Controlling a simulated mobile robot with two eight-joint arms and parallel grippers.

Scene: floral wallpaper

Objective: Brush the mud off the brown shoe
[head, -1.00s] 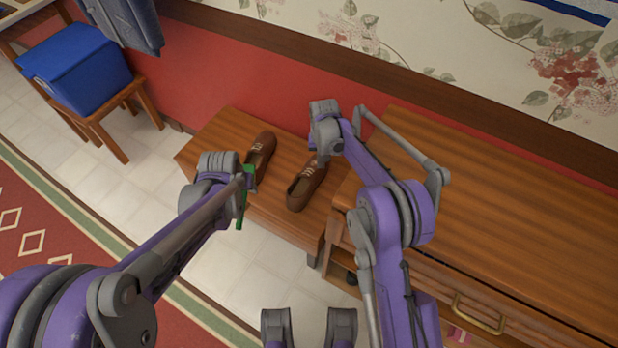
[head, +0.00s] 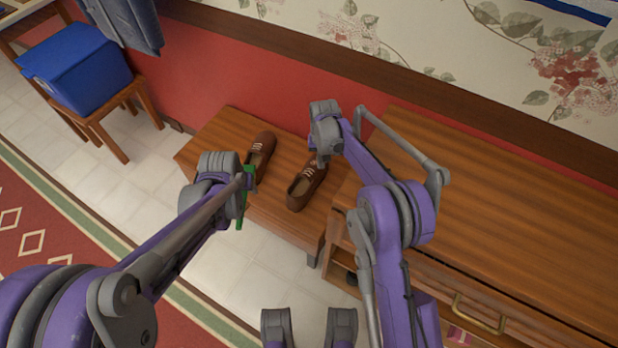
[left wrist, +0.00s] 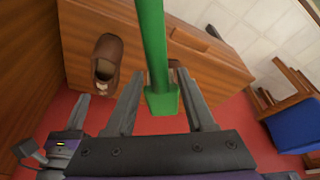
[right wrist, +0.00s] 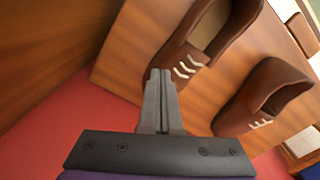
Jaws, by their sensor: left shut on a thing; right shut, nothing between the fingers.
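Two brown lace-up shoes stand side by side on a low wooden bench (head: 222,138): a left shoe (head: 262,147) and a right shoe (head: 304,188). My left gripper (head: 246,178) is shut on a green-handled tool (left wrist: 152,45), seemingly the brush, in front of the left shoe and partly covering it. Its bristles are not clear. The right shoe also shows in the left wrist view (left wrist: 108,52). My right gripper (right wrist: 161,78) is shut and empty beside the right shoe's laced end (right wrist: 183,52); I cannot tell whether they touch. No mud is clearly visible.
A wooden cabinet (head: 500,210) stands close on the right. A red wall (head: 190,75) with floral wallpaper rises behind the bench. A blue box (head: 75,68) sits on a wooden stool at the left. Tiled floor (head: 120,190) is clear in front.

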